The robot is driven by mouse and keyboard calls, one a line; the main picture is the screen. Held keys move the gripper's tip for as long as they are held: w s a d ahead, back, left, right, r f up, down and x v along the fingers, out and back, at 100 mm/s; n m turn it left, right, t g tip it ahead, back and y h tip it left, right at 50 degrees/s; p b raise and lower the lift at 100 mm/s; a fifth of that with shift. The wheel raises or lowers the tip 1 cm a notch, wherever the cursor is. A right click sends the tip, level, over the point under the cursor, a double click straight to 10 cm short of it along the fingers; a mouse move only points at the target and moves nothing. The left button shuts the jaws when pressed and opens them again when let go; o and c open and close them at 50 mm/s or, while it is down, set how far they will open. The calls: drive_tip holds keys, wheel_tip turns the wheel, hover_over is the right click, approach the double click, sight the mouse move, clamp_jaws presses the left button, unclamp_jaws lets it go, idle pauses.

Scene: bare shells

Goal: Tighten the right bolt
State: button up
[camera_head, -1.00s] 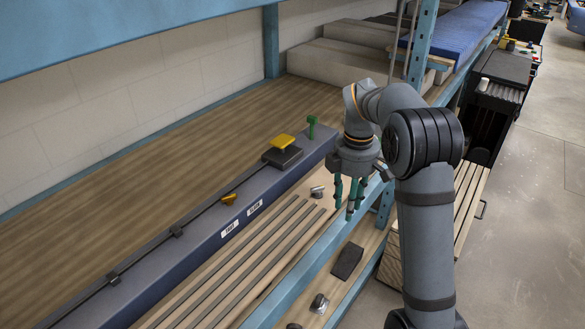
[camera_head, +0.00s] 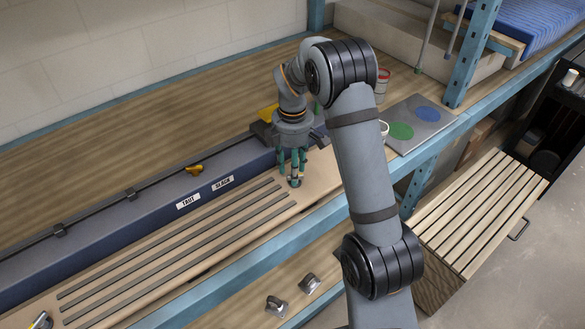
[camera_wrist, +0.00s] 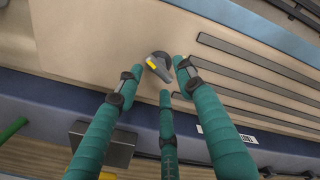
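The right bolt (camera_wrist: 160,68) is a small grey fitting with a lever-like arm and a yellow mark, on the tan board at the right end of the dark strips. In the head view my gripper's fingers mostly hide it. My gripper (camera_head: 293,178) has three teal fingers and points down over the bolt. In the wrist view the fingertips (camera_wrist: 160,76) are spread around the bolt, with small gaps visible; contact cannot be told. A similar grey fitting (camera_head: 42,321) shows at the lower left of the head view.
A blue rail (camera_head: 130,230) with TAUT and SLACK labels and a yellow pointer (camera_head: 194,169) runs behind the strips. A dark block with a yellow top (camera_head: 268,114) stands close behind my gripper. A grey plate with coloured discs (camera_head: 418,122) lies to the right. Blue shelf posts (camera_head: 472,55) rise further right.

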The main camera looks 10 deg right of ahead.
drive_tip(key=shift+f, duration=0.3)
drive_tip(key=shift+c, duration=0.4)
clamp_jaws()
